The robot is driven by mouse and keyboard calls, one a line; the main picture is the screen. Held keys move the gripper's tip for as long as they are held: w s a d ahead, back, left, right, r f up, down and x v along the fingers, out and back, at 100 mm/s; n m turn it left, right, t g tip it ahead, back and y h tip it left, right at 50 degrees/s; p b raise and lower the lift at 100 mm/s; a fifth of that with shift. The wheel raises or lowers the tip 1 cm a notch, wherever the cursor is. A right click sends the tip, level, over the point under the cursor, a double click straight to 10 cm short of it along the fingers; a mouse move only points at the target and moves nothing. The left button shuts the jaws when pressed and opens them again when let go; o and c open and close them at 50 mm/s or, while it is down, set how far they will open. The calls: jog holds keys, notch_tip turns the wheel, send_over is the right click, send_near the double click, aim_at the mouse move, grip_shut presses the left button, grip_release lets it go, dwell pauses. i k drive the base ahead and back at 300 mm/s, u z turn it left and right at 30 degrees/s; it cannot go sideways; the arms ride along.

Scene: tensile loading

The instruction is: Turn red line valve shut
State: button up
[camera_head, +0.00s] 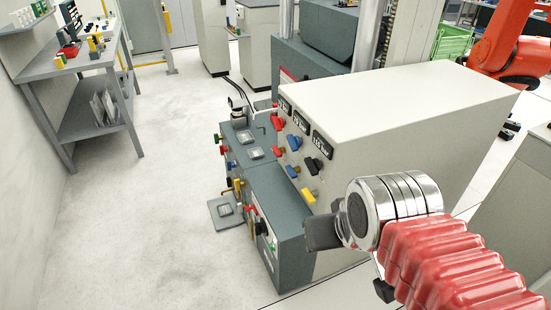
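A white cabinet (400,100) has a sloped front panel with several coloured valve handles and small dark displays. A red handle (278,123) is at its upper left, beside a blue handle (293,142). Other red handles show lower on the grey unit, one on its left side (222,150) and one near the front (250,209). I cannot tell which is the red line valve. My gripper (322,232) is in front of the cabinet's lower front corner, below and right of the handles, apart from the upper red one. Its jaws are seen edge-on, so their opening is unclear.
A black handle (312,166) and a yellow handle (308,196) are on the panel, close to my gripper. A grey workbench (75,65) stands at the left. The floor (130,210) between is clear. An orange robot arm (505,45) is at the back right.

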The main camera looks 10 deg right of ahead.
aim_at(278, 153)
jog(key=k, duration=0.5)
jog(key=u, duration=0.55)
jog(key=i, duration=0.8)
jog(key=u, duration=0.95)
jog(key=i, duration=1.65)
jog(key=z, duration=0.7)
jog(key=i, duration=1)
jog(key=z, duration=0.6)
